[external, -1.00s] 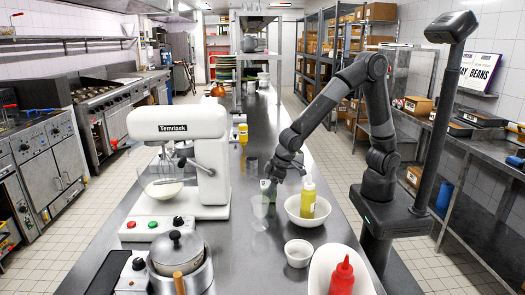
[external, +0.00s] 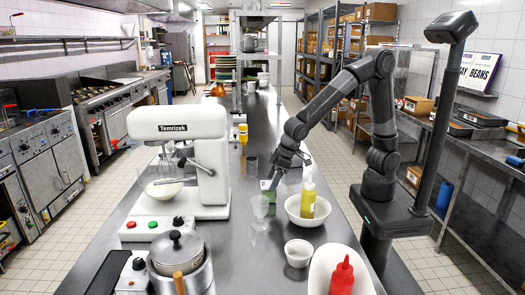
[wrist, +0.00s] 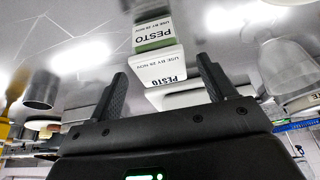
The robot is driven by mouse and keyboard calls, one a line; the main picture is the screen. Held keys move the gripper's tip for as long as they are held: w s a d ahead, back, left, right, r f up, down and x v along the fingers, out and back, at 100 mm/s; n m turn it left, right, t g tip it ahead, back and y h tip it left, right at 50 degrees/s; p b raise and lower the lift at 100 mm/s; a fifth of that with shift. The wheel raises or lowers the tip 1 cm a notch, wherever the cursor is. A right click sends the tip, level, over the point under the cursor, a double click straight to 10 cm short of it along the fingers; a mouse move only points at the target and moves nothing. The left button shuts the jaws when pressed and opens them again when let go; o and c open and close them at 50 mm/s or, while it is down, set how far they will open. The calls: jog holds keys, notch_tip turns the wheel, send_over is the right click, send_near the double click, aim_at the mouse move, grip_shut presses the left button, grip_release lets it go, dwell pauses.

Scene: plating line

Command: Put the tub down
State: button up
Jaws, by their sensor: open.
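The pesto tub (external: 268,195), green with a white lid, stands on the steel counter (external: 232,262), left of the white bowl. The wrist view shows the tub (wrist: 155,42) with "PESTO, USE BY 28 NOV" labels on its side and lid. My gripper (external: 275,181) is just above and beside the tub in the external view. In the wrist view my gripper (wrist: 166,80) has its two fingers spread wide, with the tub beyond the fingertips and nothing held between them.
A clear cup (external: 260,206) is in front of the tub. A white mixer (external: 205,150) stands to the left. A small white bowl (external: 298,253) and a red bottle (external: 342,275) are nearer.

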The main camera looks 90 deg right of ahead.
jog(key=v, duration=0.8)
jog(key=s+d+r, duration=0.1)
jog(key=s+d, duration=0.3)
jog(key=s, duration=0.3)
jog(key=s+d+r, duration=0.2)
jog(key=s+d, duration=0.3)
jog(key=s, duration=0.3)
jog(key=s+d+r+t, duration=0.1)
jog(key=s+d, duration=0.3)
jog(key=s, duration=0.4)
jog(key=shift+d+r, duration=0.25)
jog(key=shift+r, duration=0.3)
